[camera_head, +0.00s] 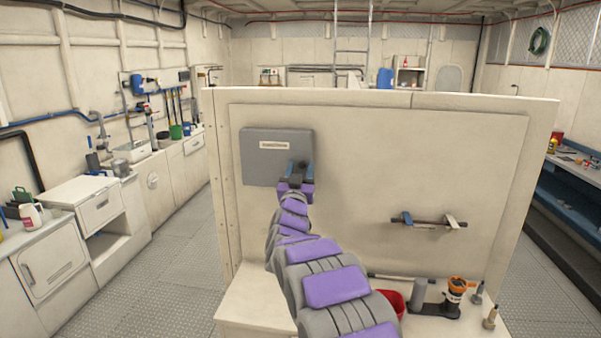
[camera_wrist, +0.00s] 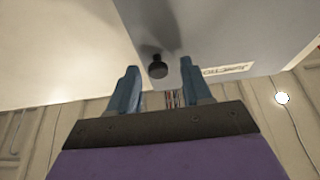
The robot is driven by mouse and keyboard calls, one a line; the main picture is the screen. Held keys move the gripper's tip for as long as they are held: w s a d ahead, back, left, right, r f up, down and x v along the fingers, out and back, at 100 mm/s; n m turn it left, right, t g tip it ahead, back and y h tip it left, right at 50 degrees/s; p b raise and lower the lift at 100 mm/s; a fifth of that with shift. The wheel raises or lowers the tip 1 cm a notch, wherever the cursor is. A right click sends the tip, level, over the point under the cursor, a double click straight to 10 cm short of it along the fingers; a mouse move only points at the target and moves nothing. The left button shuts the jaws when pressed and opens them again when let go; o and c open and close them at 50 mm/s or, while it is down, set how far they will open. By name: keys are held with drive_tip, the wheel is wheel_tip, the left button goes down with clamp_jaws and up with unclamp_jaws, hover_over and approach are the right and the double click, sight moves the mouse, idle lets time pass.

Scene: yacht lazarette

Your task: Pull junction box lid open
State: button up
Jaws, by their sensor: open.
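The junction box (camera_head: 262,168) is a grey rectangular box with a pale label, mounted high on the left of a cream panel. It looks shut. My gripper (camera_head: 299,170) is at its lower right part and hides that corner in the head view. In the wrist view the grey lid (camera_wrist: 222,35) fills the upper right, with its label at the edge. A small dark round knob (camera_wrist: 158,70) on it lies between the two open blue fingers of my gripper (camera_wrist: 157,66). Gaps show on both sides of the knob, and neither finger visibly touches it.
The cream panel (camera_head: 420,150) stands right behind the box. Floor is clear at left.

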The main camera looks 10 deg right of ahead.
clamp_jaws()
idle(0.5)
